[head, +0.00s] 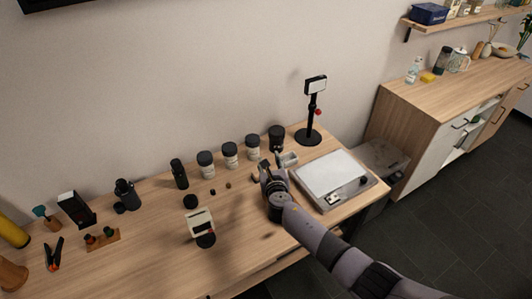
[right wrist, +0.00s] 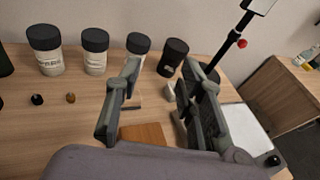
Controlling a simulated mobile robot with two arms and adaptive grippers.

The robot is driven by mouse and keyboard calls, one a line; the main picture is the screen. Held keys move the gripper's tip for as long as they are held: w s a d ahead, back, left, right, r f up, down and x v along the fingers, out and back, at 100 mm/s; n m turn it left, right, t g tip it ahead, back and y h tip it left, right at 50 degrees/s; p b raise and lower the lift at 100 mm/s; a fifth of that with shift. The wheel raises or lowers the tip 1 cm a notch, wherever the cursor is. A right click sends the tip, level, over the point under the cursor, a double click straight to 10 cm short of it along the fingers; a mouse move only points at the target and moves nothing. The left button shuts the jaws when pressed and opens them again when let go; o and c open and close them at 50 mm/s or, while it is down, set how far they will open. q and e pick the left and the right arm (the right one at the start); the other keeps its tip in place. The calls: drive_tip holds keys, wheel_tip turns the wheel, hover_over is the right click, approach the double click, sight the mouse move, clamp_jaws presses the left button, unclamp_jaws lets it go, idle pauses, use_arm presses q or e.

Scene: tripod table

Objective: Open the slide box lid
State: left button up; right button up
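My right gripper (head: 268,168) is over the table, left of the white flat device. In the right wrist view its two fingers (right wrist: 163,95) stand apart with a gap between them. A brown wooden piece (right wrist: 145,132), possibly the slide box or its lid, shows low between the fingers; its lower part is hidden by my gripper. A small pale object (head: 289,159) sits just beyond the gripper. I cannot tell for sure which of these is the slide box, or whether a finger touches it. My left gripper is not in view.
Several black-lidded jars (head: 230,155) stand in a row behind the gripper. A black stand (head: 312,110) with a red knob is at the back right. A white flat device (head: 331,174) lies right of my gripper. A cream device (head: 198,222) stands at the left. The table's front is clear.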

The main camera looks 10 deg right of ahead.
drive_tip(key=s+a+r+p, duration=0.1)
drive_tip(key=s+a+r, duration=0.1)
drive_tip(key=s+r, duration=0.6)
drive_tip(key=shift+s+a+r, duration=0.15)
drive_tip(key=shift+a+r, duration=0.15)
drive_tip(key=shift+r, duration=1.05)
drive_tip(key=shift+s, duration=0.1)
idle(0.3)
drive_tip(key=v, duration=1.1)
drive_tip(key=shift+s, duration=0.4)
